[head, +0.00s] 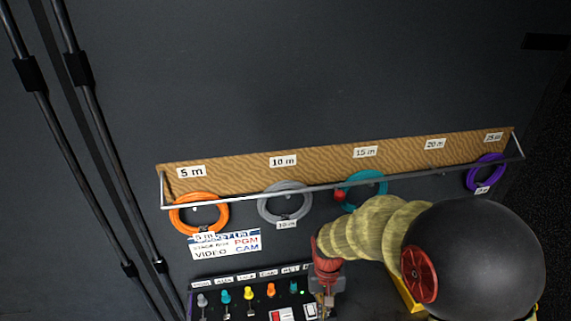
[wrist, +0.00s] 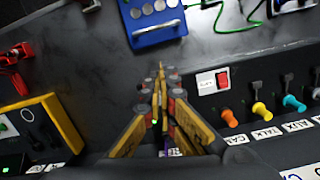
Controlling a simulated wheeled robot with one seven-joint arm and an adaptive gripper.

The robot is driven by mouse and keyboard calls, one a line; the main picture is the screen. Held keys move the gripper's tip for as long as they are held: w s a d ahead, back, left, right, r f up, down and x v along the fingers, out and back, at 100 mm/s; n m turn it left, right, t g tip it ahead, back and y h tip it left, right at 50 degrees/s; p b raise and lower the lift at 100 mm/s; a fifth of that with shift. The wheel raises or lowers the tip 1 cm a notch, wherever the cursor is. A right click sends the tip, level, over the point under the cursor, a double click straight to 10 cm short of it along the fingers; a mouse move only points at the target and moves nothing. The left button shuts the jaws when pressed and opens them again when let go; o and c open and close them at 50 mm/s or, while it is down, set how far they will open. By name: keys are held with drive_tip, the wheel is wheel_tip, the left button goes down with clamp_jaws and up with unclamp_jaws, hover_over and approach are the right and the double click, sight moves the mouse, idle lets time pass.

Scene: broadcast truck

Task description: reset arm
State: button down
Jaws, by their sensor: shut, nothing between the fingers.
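My gripper (head: 326,297) is at the bottom middle of the head view, over the right end of the switch panel, with my arm reaching in from the lower right. In the wrist view my gripper (wrist: 160,82) points over a dark worktop, its two yellow-edged fingers closed together at the tips. Nothing is held between them. A blue box (wrist: 152,22) with round silver tops lies beyond the fingertips. Whether the fingers touch anything is hard to tell.
The switch panel (wrist: 250,128) with coloured levers is right of the fingers; a yellow-edged device (wrist: 68,125) is left. Orange (head: 177,217), grey (head: 263,206), teal (head: 378,189) and purple (head: 472,178) cable coils hang below the labelled rack (head: 235,175). The upper wall is clear.

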drive_tip(key=s+d+r+t+b, duration=0.3)
drive_tip(key=s+d+r+b, duration=0.1)
drive_tip(key=s+r, duration=0.3)
drive_tip(key=s+d+r+t+b, duration=0.4)
drive_tip(key=s+r, duration=0.3)
drive_tip(key=r, duration=0.5)
drive_tip(key=shift+d, duration=0.1)
